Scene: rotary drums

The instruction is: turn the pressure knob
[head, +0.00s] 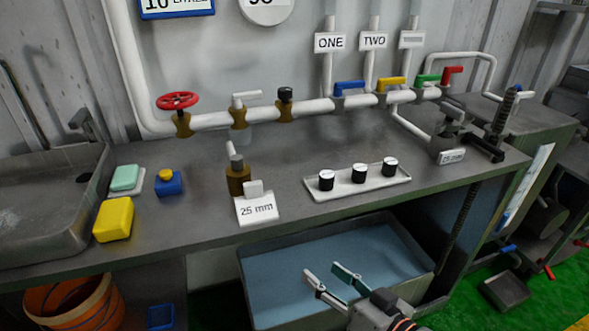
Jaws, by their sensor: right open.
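A small black knob (285,94) sits on top of a brass fitting on the white pipe (215,120) at the back of the bench. It looks like the pressure knob, but no label on it can be read. Left of it on the same pipe are a white lever valve (239,108) and a red handwheel (177,100). My right gripper (324,272) is at the bottom of the view, open and empty, in front of the bench and over the blue-lined tub. It is well apart from the knob. My left gripper is not in view.
A white tray (318,194) with three black-and-white pots stands on the bench (300,160). Blue, yellow, green and red handles (391,83) line the pipe at right. The tub (270,290) is below.

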